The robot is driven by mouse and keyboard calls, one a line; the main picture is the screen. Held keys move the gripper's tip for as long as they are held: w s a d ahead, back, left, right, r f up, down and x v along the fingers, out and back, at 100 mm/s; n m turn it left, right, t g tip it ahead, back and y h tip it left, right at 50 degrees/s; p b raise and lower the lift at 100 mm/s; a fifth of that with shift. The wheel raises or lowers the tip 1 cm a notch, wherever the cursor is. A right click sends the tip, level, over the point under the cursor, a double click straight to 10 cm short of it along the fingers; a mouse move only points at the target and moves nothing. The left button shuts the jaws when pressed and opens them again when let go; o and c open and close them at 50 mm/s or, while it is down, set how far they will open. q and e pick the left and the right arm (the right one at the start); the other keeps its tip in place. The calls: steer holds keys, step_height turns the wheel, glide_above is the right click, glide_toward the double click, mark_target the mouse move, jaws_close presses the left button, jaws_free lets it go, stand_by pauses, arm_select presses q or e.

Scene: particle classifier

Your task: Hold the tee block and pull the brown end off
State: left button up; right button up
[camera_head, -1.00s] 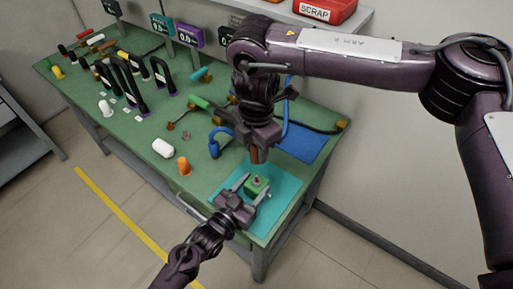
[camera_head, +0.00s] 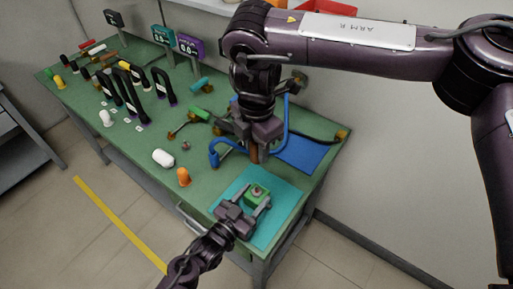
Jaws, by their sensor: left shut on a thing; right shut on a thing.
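The green tee block (camera_head: 257,193) sits on the teal mat (camera_head: 287,205) near the right end of the bench. My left gripper (camera_head: 255,197) is shut on the tee block from the front, with a finger on each side. My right gripper (camera_head: 253,154) points down just behind the tee block and is shut on the brown end (camera_head: 252,157). The brown end looks apart from the tee block, with a gap between them. The inner faces of the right fingers are hidden.
An orange piece (camera_head: 183,177) and a white piece (camera_head: 163,158) stand left of the teal mat. Black arches and displays fill the bench's left part. A red bin (camera_head: 325,6) is at the top.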

stand_by(0.3)
arm_select(q)
steer(key=shift+s, duration=0.1)
arm_select(e)
steer(key=shift+r, duration=1.55)
arm_select(q)
steer(key=o, duration=1.6)
steer(key=shift+c, duration=0.2)
